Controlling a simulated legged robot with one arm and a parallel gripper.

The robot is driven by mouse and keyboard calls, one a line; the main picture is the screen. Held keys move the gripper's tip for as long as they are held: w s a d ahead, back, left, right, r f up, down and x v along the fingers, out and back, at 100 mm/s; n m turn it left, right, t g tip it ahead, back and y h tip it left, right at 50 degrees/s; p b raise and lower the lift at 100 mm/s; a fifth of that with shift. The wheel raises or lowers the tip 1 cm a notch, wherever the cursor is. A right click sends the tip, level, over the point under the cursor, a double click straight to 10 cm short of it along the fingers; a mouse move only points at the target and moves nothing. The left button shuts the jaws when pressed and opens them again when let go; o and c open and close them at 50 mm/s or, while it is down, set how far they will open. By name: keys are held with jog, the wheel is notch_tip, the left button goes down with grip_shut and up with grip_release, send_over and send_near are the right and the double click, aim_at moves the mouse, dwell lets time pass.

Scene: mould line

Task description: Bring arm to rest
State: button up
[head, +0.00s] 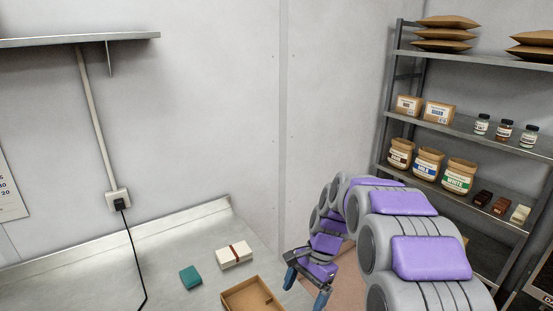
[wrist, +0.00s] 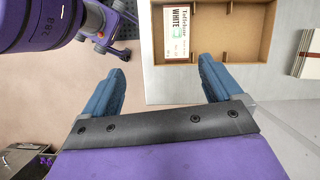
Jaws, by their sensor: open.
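My arm (head: 425,255) reaches in from the lower right of the head view, curved, with purple pads. My gripper (head: 306,287) hangs at its end, beside the right end of the counter (head: 130,265). In the wrist view my gripper (wrist: 161,74) shows two blue fingers spread wide apart. Nothing is between them; bare floor and the counter's edge show there.
A small carton labelled White (wrist: 177,32) lies in the tray. A teal block (head: 190,277) and a white box with a brown band (head: 234,256) lie on the counter. A black cord (head: 133,255) crosses it. A stocked shelf rack (head: 393,95) stands at right.

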jog(key=s+d+r+n+h, duration=0.1)
jog(key=s+d+n, duration=0.1)
jog(key=s, duration=0.8)
jog(key=s+d+r+n+h, duration=0.1)
jog(key=s+n, duration=0.3)
jog(key=s, duration=0.7)
jog(key=s+d+r+n+h, duration=0.1)
jog(key=s+d+r+n, duration=0.1)
jog(key=s, duration=0.9)
jog(key=shift+s+d+r+n+t, duration=0.2)
jog(key=shift+d+r+n+t, duration=0.2)
jog(key=shift+d+n, duration=0.5)
